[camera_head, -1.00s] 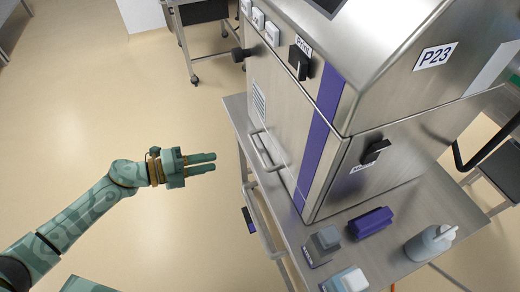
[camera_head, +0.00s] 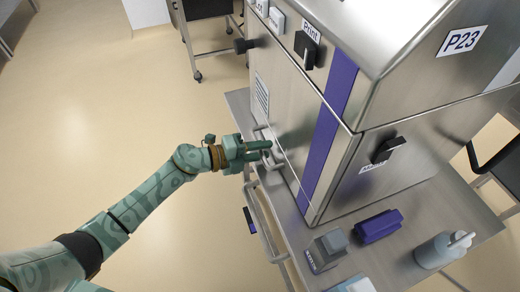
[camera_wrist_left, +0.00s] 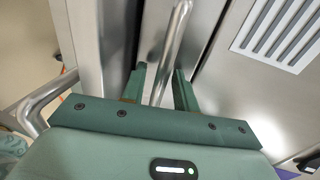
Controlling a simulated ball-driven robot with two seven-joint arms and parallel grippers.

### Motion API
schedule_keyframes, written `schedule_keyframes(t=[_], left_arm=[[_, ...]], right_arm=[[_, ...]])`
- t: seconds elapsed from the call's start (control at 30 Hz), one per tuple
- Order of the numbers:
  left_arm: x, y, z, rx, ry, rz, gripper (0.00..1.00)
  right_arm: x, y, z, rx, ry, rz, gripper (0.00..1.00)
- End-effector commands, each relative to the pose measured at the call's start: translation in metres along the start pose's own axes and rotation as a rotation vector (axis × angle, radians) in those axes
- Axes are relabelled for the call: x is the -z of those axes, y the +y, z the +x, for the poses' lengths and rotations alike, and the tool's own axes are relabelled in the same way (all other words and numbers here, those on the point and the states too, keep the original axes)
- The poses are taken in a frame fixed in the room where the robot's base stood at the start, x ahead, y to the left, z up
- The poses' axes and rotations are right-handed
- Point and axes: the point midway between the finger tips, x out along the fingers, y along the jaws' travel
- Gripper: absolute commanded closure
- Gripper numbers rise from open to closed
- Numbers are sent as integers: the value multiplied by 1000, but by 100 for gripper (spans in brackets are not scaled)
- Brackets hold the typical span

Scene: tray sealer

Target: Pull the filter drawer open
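A steel bar handle (camera_head: 272,166) sits low on the side face of the tray sealer (camera_head: 285,100), mostly hidden by my left gripper (camera_head: 268,150) in the head view. I cannot read a label that names the filter drawer. In the left wrist view the bar (camera_wrist_left: 172,45) runs between my left gripper's two green fingers (camera_wrist_left: 160,88), which stand apart on either side of it with small gaps. The panel behind the handle looks flush with the machine. My right gripper is not in view.
The sealer stands on a steel table (camera_head: 425,210) with a rail (camera_head: 265,225) below its edge. The floor left of the machine is clear.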

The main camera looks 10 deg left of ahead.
Motion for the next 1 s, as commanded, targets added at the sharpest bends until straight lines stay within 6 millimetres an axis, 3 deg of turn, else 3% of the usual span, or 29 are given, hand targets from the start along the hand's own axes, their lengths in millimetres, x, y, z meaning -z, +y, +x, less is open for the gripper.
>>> schedule_keyframes(t=[0.07, 0.13, 0.17, 0.47, 0.67, 1.0], left_arm=[[0, 0, 0, 0, 0, 0, 76], [0, 0, 0, 0, 0, 0, 95], [0, 0, 0, 0, 0, 0, 100], [0, 2, -9, -2, 0, 0, 100], [0, 9, -46, -5, -1, -1, 100], [0, 29, -134, -5, 0, -2, 100]], right_arm=[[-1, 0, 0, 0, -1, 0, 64], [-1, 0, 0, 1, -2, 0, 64], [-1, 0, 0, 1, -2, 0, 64], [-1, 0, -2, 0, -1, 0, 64], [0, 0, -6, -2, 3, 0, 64], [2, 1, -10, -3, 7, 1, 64]])
